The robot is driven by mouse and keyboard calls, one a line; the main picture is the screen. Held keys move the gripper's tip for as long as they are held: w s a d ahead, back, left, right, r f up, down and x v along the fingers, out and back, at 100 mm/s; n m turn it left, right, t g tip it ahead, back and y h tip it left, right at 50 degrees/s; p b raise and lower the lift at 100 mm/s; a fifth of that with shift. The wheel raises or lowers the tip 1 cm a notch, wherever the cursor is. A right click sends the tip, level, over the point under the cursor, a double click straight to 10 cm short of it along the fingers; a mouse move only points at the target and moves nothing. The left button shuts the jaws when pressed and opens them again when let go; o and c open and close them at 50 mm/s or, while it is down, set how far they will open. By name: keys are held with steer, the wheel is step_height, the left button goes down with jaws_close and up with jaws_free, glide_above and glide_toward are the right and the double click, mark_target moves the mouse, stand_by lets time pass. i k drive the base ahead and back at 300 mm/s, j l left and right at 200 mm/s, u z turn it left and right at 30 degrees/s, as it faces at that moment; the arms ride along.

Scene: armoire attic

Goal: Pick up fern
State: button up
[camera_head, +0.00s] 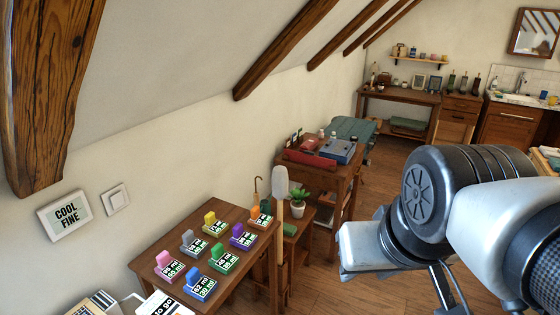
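A small green plant (299,195), the only one I can see that could be the fern, stands upright in a white pot. It is near the middle of the head view, beside the small wooden table and in front of the desk.
A wooden table (152,247) at the lower left holds several coloured labelled blocks. The pale long-handled tool (280,184) stands between it and the plant. A desk (348,171) with a red case and a blue case is behind. Open wooden floor (318,272) lies right of the plant.

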mark_target(298, 205)
steer(key=i+l, duration=0.3)
steer(key=i, duration=0.2)
steer(key=i+l, duration=0.3)
steer(key=i, duration=0.15)
steer(key=i+l, duration=0.3)
steer(key=i, duration=0.2)
steer(key=i+l, duration=0.3)
steer(key=i, duration=0.15)
steer(key=i+l, duration=0.25)
steer(key=i, duration=0.25)
steer(key=i+l+z, duration=0.1)
steer(key=i+l, duration=0.2)
steer(key=i, duration=0.2)
